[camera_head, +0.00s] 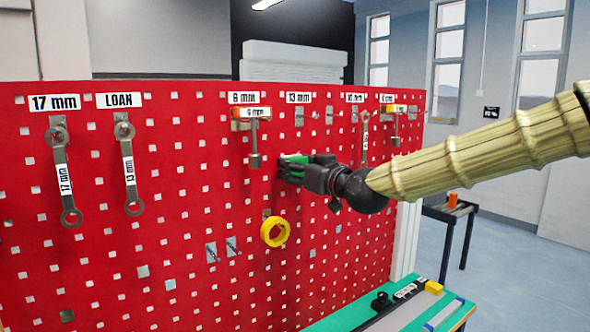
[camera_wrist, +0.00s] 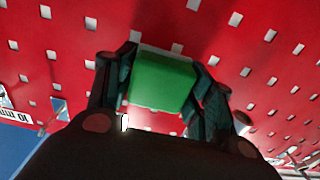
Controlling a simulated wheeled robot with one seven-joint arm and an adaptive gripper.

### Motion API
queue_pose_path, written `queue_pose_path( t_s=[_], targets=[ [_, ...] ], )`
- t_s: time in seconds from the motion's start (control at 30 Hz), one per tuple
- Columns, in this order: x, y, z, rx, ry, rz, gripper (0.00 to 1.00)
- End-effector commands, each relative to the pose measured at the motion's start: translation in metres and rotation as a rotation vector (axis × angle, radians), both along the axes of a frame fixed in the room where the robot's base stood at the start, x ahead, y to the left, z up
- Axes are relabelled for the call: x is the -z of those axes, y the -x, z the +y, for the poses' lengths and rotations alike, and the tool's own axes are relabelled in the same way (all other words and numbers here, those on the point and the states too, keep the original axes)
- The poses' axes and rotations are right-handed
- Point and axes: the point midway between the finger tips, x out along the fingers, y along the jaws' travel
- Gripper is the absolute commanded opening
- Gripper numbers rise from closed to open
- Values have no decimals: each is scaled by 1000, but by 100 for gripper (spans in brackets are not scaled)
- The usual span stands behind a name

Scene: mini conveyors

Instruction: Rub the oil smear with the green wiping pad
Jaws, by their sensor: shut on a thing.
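My gripper (camera_head: 292,170) is shut on the green wiping pad (camera_wrist: 162,82). The pad sits between the two dark fingers in the wrist view, and a bit of the pad (camera_head: 296,158) shows in the head view. My gripper is at the red pegboard (camera_head: 205,200), below the 6 mm and 13 mm labels. I cannot tell whether the pad touches the board. I see no oil smear in either view; the pad or my gripper may hide it.
A yellow ring (camera_head: 275,231) hangs below my gripper. A green-topped bench (camera_head: 345,318) with several items stands at the lower right. A dark table (camera_head: 455,218) is behind.

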Motion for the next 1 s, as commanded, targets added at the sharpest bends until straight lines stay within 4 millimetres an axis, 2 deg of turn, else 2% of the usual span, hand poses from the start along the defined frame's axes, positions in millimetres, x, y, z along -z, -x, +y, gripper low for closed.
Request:
queue_pose_path(
  t_s=[0.53,1.0],
  targets=[
    [0,33,-25,1,-1,-1,31],
    [0,38,-28,1,0,0,31]
  ],
)
